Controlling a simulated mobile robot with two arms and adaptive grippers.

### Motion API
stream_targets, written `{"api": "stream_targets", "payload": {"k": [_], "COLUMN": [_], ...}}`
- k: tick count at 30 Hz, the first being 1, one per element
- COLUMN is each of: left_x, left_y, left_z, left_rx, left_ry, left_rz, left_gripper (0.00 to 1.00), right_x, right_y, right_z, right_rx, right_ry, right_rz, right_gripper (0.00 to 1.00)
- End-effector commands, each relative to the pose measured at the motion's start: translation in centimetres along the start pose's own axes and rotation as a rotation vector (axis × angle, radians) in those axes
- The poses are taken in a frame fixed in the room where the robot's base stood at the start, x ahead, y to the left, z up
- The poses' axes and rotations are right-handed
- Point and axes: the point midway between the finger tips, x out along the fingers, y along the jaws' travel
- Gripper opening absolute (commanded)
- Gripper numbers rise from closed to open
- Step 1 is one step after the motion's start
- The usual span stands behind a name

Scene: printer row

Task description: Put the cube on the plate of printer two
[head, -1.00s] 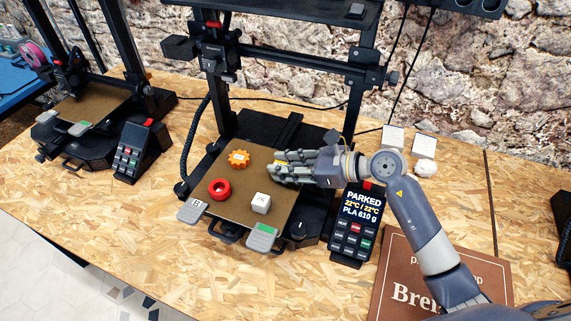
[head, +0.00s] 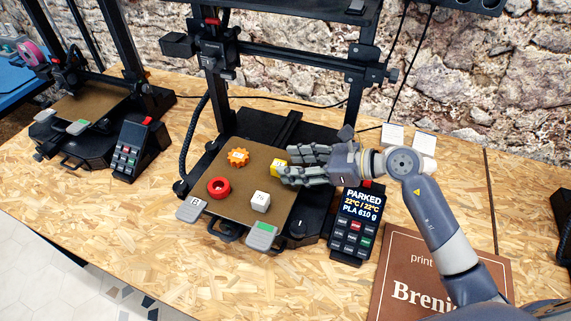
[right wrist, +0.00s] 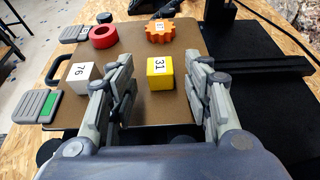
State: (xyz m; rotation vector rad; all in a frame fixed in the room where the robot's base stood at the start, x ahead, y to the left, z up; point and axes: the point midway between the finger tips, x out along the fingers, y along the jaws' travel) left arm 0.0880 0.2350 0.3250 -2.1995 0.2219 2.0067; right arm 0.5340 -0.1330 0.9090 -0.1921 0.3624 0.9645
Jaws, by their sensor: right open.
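A yellow cube (head: 279,167) marked 31 sits on the brown plate (head: 236,204) of the middle printer. It also shows in the right wrist view (right wrist: 160,74), between and ahead of my open right fingers. My right gripper (head: 287,164) is open and low over the plate's right side, apart from the cube as far as I can tell. A white cube (head: 260,202) marked 76, a red ring (head: 219,188) and an orange gear (head: 238,158) are also on this plate. My left gripper is not in view.
A control box (head: 356,222) reading PARKED stands right of the plate. Another printer with an empty plate (head: 92,104) and its own control box (head: 137,152) is at the left. A brown sign (head: 420,275) lies at the front right. The printer frame rises behind the plate.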

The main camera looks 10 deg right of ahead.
Motion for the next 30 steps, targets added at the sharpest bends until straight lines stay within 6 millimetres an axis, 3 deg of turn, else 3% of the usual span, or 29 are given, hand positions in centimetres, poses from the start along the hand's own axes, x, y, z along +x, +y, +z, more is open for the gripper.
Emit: {"api": "stream_targets", "payload": {"k": [6,12,18,30], "left_x": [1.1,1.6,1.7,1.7], "left_y": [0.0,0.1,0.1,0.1], "left_z": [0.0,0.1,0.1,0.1], "left_rx": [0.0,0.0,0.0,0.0], "left_ry": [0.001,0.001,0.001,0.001], "left_rz": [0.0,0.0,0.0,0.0], "left_gripper": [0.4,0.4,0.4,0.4], "right_x": [-4.9,-7.9,-9.0,-9.1], "right_y": [-0.1,0.0,0.0,0.0], "right_z": [-0.4,-0.2,0.0,0.0], "right_rx": [-0.002,-0.001,0.0,0.0], "right_ry": [0.004,0.002,0.0,-0.001], "right_rz": [-0.003,0.0,0.0,0.0], "right_gripper": [0.46,0.46,0.46,0.46]}}
